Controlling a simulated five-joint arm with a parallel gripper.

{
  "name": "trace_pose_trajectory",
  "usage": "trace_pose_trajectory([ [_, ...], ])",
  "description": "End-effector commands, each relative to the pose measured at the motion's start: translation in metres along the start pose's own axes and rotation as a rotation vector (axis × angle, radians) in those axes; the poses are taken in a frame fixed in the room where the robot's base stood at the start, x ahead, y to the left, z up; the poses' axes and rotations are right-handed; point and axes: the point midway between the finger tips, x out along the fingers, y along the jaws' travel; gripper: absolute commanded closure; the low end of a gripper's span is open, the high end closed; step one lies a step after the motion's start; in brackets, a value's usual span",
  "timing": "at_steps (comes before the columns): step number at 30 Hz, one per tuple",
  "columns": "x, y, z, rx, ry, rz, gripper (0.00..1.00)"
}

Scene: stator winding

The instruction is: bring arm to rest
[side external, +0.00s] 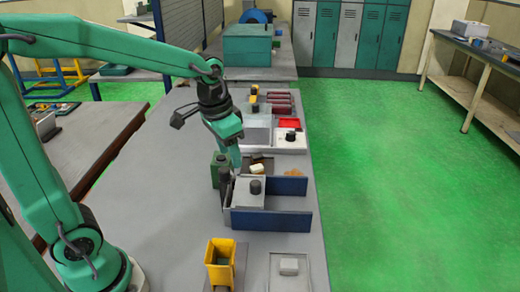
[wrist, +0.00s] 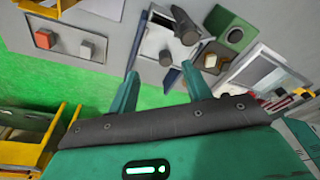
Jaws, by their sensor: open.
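My gripper (side external: 236,164) hangs above the bench, fingers pointing down, beside a green block with a dark post (side external: 221,172). In the wrist view my gripper (wrist: 160,70) has its two green fingers spread apart with nothing between them. A light plate fixture with blue side walls (side external: 271,220) lies just in front and to the right of the gripper. A dark cylinder (side external: 256,187) stands on it. I cannot tell how close the fingertips are to the green block or the fixture.
A yellow holder (side external: 220,262) and a tray with a light block (side external: 288,266) are at the near end. A red tray (side external: 288,123) and several dark red cylinders (side external: 281,104) lie farther back. A green box (side external: 247,45) stands behind. The floor at right is clear.

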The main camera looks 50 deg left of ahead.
Motion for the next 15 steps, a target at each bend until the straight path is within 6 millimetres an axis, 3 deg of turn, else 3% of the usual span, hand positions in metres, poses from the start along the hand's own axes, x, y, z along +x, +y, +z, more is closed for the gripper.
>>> trace_pose_trajectory([
  [6, -0.026, 0.004, 0.029, -0.041, 0.079, -0.011, 0.51],
  [15, -0.049, 0.009, 0.07, -0.096, 0.183, -0.021, 0.51],
])
